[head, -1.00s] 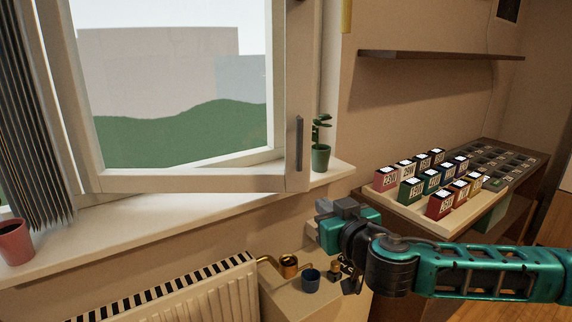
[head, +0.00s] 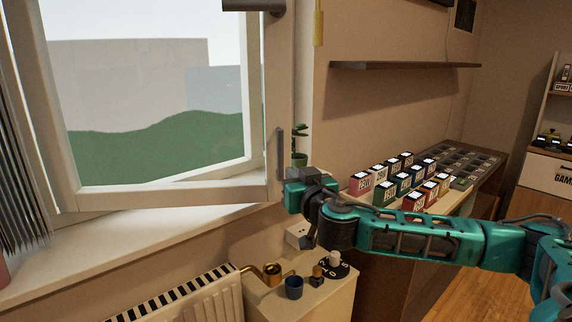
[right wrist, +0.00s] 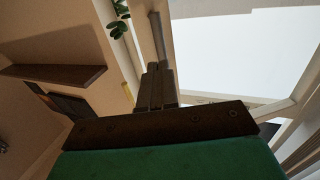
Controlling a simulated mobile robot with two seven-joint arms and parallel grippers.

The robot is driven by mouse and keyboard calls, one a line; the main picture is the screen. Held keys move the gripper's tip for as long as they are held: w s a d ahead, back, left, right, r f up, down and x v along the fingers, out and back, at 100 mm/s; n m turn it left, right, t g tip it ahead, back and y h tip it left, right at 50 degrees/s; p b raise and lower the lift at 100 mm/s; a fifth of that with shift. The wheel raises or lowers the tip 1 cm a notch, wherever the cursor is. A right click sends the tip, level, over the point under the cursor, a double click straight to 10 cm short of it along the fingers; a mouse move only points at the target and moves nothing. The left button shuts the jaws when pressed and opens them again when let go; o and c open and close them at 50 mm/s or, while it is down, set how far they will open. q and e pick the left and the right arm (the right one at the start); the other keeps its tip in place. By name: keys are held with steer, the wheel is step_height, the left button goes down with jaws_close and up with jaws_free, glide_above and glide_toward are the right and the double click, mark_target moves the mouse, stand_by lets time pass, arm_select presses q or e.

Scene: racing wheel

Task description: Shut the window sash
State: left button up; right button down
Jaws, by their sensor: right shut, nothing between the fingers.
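The window sash (head: 262,115) is a white frame with a glass pane, and it stands swung open into the room. A grey upright handle (head: 280,152) is on its right stile. My right gripper (head: 288,177) is shut and empty, close to the handle's lower end and the sash's lower right corner. I cannot tell whether it touches the sash. In the right wrist view its closed fingers (right wrist: 158,82) point toward the sash (right wrist: 280,108) and the handle (right wrist: 160,38). My left gripper is not in view.
A potted plant (head: 299,150) stands on the sill behind my right gripper. A wall shelf (head: 400,66) and a counter with several labelled boxes (head: 405,180) are to the right.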

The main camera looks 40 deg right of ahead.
mark_target(282, 162)
steer(key=x, duration=0.5)
steer(key=shift+p, duration=0.4)
steer(key=shift+w+d, duration=0.1)
steer(key=shift+w, duration=0.1)
steer(key=shift+w, duration=0.1)
